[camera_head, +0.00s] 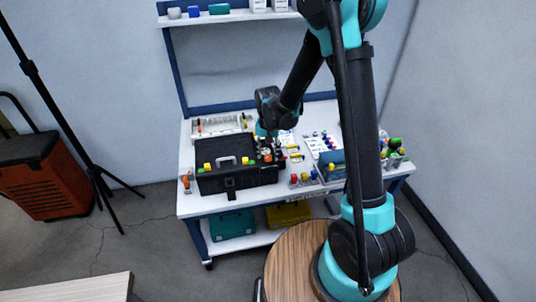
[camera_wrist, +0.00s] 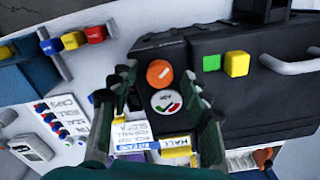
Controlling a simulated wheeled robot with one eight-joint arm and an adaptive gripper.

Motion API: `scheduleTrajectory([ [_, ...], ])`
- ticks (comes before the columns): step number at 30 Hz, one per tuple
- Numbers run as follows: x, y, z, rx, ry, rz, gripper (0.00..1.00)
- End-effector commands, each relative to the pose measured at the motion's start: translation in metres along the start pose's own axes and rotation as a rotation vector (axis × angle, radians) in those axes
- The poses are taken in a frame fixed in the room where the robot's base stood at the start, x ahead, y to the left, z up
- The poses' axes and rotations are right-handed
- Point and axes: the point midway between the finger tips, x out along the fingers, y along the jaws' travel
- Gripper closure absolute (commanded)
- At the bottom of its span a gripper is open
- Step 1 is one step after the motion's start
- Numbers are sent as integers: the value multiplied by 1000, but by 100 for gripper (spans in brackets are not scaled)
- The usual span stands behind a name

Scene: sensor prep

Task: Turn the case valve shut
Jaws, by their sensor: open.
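The black case (camera_head: 240,178) stands closed on the white workbench, and its lid fills the upper right of the wrist view (camera_wrist: 270,110). A round orange knob (camera_wrist: 160,73), which looks like the valve, sits on the case near one end. A round white dial (camera_wrist: 166,102) with red and green marks is right beside it. My gripper (camera_head: 267,136) is over the right end of the case. In the wrist view my gripper (camera_wrist: 158,88) is open, with the orange knob between its green and black fingers; I cannot tell whether they touch it. Nothing is held.
On the case are a green block (camera_wrist: 211,63), a yellow block (camera_wrist: 237,64) and a grey handle (camera_wrist: 291,65). Labelled cards (camera_wrist: 130,130) lie beside the case. Coloured knobs (camera_wrist: 72,40) stand along the bench edge. A clear tray (camera_head: 218,125) is behind the case.

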Motion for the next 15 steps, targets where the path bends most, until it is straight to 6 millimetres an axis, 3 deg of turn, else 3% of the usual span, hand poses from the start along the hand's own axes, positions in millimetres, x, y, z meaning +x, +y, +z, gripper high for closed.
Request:
scheduleTrajectory([
  [5,-19,0,0,0,0,0,52],
  [15,-84,0,0,0,0,0,52],
])
